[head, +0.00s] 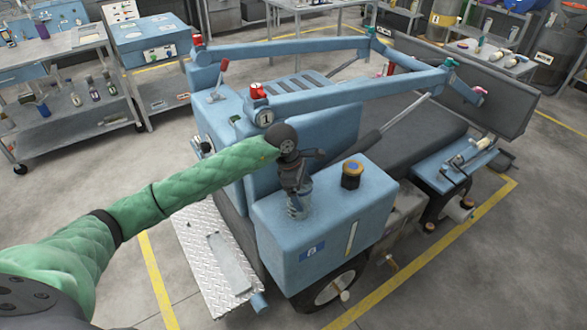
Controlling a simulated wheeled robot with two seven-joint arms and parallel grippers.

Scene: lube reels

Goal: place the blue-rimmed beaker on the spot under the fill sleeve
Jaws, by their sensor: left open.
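My left arm comes in from the left in a green padded sleeve. Its dark gripper (296,185) points down over the top of a blue tank housing (325,235) on the cart and is open. A clear, bluish beaker (297,204) stands upright on the housing directly below the fingers, which cover its upper part. Its rim is mostly hidden, so I cannot tell the rim's colour or whether the fingers touch it. I cannot pick out the fill sleeve or the spot under it with certainty. My right gripper is not in view.
Blue boom arms (310,99) with red knobs span the cart behind. A diamond-plate step (212,262) is at front left. A grey shelf cart (70,100) stands at left.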

